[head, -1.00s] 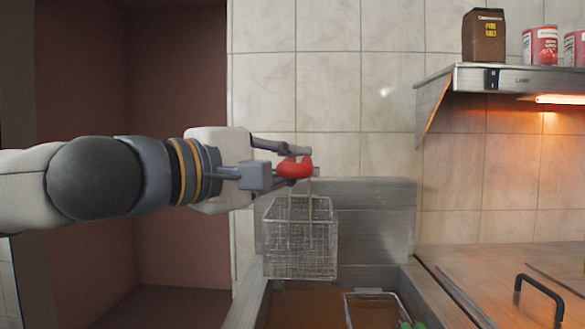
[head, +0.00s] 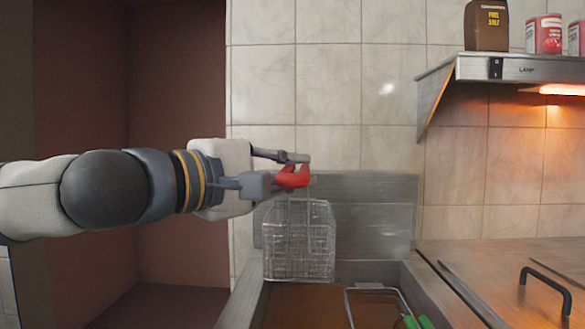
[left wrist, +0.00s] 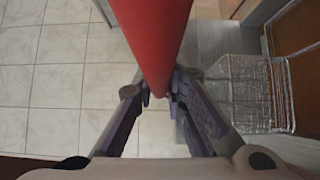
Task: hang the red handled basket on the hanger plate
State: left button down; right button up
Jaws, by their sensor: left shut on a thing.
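My left gripper (head: 300,168) is shut on the red handle (head: 291,177) of the wire basket (head: 299,240). The basket hangs upright below the gripper, in front of the steel hanger plate (head: 375,205) at the back of the fryer. I cannot tell whether the basket touches the plate. In the left wrist view the red handle (left wrist: 152,35) runs between the fingers, and the wire mesh (left wrist: 240,95) shows at the right. My right gripper is not in view.
A second basket with a green handle (head: 417,322) sits in the fryer well at lower right. A steel shelf with a lamp (head: 520,68) carries a brown salt container (head: 487,25) and red cans (head: 543,35). A black handle (head: 546,290) stands on the right counter.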

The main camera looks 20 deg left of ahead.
pick_arm(q)
jog(key=shift+f, duration=0.1)
jog(key=shift+f, duration=0.35)
jog(key=shift+f+b, duration=0.2)
jog(key=shift+b, duration=0.15)
jog(key=c, duration=1.6)
grip_release()
jog(key=shift+o, duration=0.2)
jog(key=v, duration=1.2)
